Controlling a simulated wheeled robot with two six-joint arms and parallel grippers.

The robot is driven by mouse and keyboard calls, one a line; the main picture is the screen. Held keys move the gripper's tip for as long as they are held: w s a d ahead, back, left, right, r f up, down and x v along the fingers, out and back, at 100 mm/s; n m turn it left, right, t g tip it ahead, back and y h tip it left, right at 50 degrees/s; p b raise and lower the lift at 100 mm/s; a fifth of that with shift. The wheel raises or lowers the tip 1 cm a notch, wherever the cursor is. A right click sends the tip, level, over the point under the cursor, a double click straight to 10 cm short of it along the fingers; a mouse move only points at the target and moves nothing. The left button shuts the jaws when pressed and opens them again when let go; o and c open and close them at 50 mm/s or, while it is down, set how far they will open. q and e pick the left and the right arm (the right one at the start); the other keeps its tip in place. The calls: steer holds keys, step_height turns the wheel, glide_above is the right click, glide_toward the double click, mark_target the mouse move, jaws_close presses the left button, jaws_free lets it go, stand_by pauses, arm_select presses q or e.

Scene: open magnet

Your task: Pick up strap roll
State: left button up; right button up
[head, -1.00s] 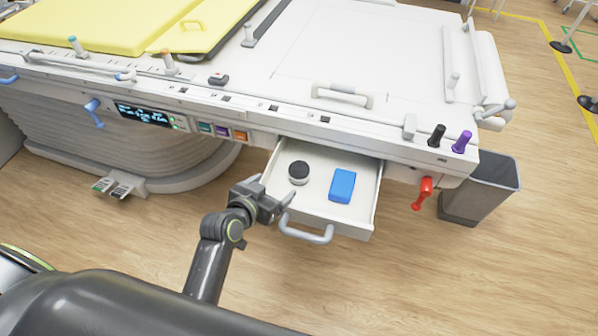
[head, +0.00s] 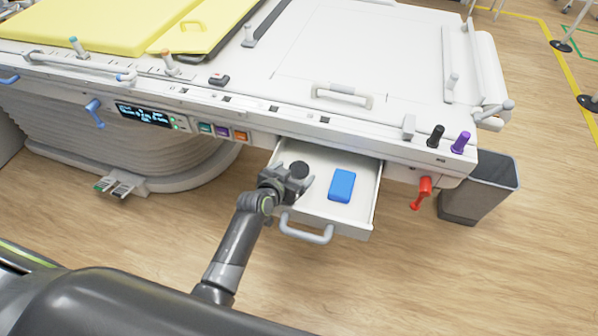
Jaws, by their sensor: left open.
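The strap roll, a small dark round roll (head: 300,169), lies in the left part of the open white drawer (head: 340,222). Its lower side is hidden behind my gripper. My left gripper (head: 302,180) is open and reaches over the drawer's left front corner. Its fingers are at the roll's near side; I cannot tell whether they touch it. My right gripper is not in view.
A blue block (head: 341,186) lies in the drawer, right of the roll. The drawer handle (head: 307,232) sticks out in front. The white table edge (head: 330,140) overhangs the drawer's back. A red lever (head: 423,190) and a grey bin (head: 478,195) stand to the right.

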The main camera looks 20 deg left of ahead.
arm_select(q)
steer(key=shift+w+d+f, duration=0.1)
steer(key=shift+w+f, duration=0.2)
steer(key=shift+w, duration=0.35)
steer(key=c, duration=1.1)
steer(key=shift+r, duration=0.15)
